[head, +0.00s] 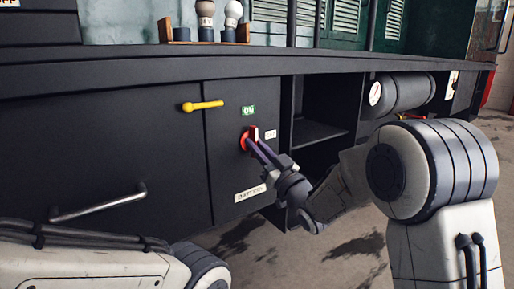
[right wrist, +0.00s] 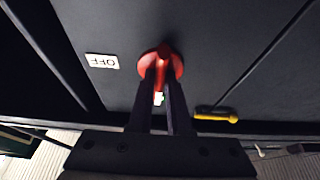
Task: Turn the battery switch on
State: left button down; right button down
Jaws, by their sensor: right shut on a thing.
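The red battery switch (head: 244,140) is on the front of a dark cabinet panel. A green ON label (head: 248,111) is above it, a white OFF label (head: 270,134) to its right, and a BATTERY label (head: 250,193) below. My right gripper (head: 252,138) is shut on the switch's red handle. In the right wrist view, the fingers (right wrist: 162,82) sit on both sides of the red handle (right wrist: 161,62). There the handle lines up toward the small pale label (right wrist: 158,98) between the fingers, with OFF (right wrist: 102,61) off to the left. My left gripper is out of view.
A yellow handle (head: 203,105) is on the cabinet to the upper left, and a metal pull bar (head: 98,203) is at the left. Open shelving (head: 322,130) and a dark cylinder with a gauge (head: 400,92) are to the right. A ledge (head: 240,66) runs above.

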jog(key=shift+f, duration=0.1)
jog(key=c, duration=0.9)
grip_release()
jog(key=shift+o, duration=0.2)
jog(key=shift+d, duration=0.1)
jog(key=p+v, duration=0.3)
jog(key=v, duration=0.7)
jog(key=shift+s+d, duration=0.1)
